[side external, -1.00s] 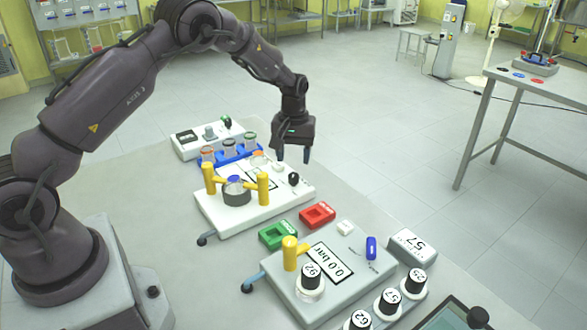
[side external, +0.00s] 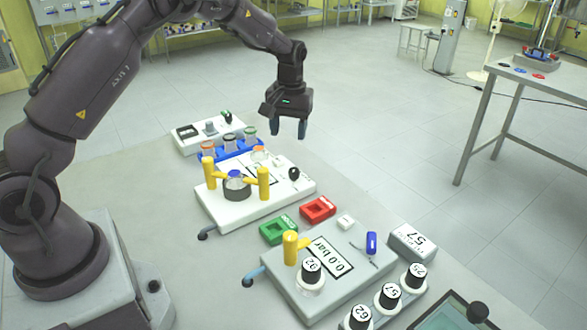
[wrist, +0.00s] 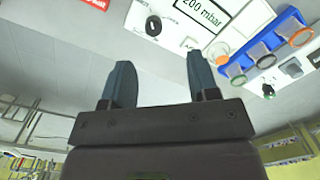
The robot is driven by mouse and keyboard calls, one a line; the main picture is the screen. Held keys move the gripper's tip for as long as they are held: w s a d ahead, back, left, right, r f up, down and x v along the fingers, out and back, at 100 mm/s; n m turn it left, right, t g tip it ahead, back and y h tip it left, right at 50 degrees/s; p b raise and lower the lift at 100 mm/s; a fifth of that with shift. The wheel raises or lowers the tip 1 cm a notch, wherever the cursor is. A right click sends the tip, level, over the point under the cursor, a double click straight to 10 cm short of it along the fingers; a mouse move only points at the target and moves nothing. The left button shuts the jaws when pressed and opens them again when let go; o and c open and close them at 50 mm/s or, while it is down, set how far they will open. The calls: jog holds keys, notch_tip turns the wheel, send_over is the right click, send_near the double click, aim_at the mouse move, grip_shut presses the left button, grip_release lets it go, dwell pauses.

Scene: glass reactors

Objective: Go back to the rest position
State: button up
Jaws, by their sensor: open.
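My gripper (side external: 288,128) hangs in the air above the back right of the white reactor station with yellow posts (side external: 258,198). Its two dark blue fingers are apart with nothing between them. In the wrist view the open fingers of my gripper (wrist: 162,85) point up the picture, and the 200 mbar panel (wrist: 200,12) of that station shows beyond them. My gripper touches nothing that I can see.
A blue rack (side external: 226,151) with several vials stands behind the station. Green (side external: 278,231) and red (side external: 318,209) blocks lie in front of it. The 0.0 bar station (side external: 355,262) and several numbered black-capped pieces are nearer. The air around my gripper is clear.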

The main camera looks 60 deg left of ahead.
jog(key=s+d+r+m+t, duration=0.2)
jog(key=s+d+r, duration=0.2)
jog(key=s, duration=0.5)
jog(key=s+d+r+m+t, duration=0.2)
jog(key=s+d+r+m, duration=0.1)
jog(key=s+r, duration=0.5)
jog(key=s+d+r+m+t, duration=0.2)
jog(key=s+d+r, duration=0.3)
jog(key=s, duration=0.6)
notch_tip(320, 180, up, 2)
jog(key=shift+d+m, duration=0.35)
jog(key=shift+m, duration=0.25)
jog(key=shift+c, duration=0.3)
